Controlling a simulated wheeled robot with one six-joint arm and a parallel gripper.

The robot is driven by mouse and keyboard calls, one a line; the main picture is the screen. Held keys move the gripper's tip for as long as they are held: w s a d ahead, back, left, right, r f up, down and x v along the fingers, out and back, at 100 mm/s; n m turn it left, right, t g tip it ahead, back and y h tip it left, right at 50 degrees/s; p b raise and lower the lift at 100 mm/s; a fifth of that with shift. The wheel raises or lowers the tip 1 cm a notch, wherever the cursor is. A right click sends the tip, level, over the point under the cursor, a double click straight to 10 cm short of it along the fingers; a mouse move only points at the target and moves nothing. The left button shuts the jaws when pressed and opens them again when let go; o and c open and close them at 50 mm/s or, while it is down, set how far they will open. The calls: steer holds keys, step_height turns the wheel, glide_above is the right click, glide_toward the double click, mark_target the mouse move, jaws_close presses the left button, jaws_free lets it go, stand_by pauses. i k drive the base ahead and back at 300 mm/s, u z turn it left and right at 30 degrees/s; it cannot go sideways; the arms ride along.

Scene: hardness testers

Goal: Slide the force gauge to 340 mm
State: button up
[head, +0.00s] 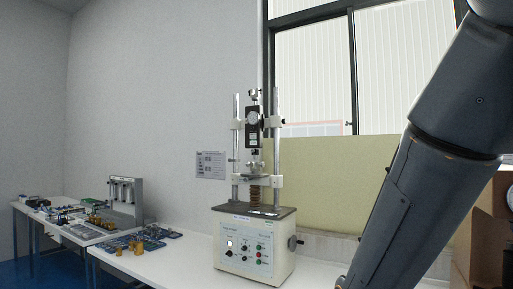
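The force gauge (253,122) is a dark unit with a round dial. It sits on a crosshead between two upright metal columns (277,110) of a test stand. The stand's cream base (254,249) carries knobs and coloured buttons on its front, with a dark plate (254,211) on top. A coil spring (255,194) stands upright on the plate below the gauge. No millimetre scale is readable, so the gauge's height in mm cannot be told. My arm crosses the right side of the head view; my gripper is outside the picture.
The stand is on a white table (180,262). Blue trays with brass parts (140,243) lie to its left, with a grey multi-column device (125,198) farther left. A window and a yellow-green panel (330,182) are behind. A brown box-like object (487,240) is at the right edge.

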mark_target(253, 138)
steer(key=u, duration=0.6)
steer(key=i, duration=0.4)
steer(key=u, duration=0.85)
steer(key=i, duration=1.15)
steer(key=z, duration=0.35)
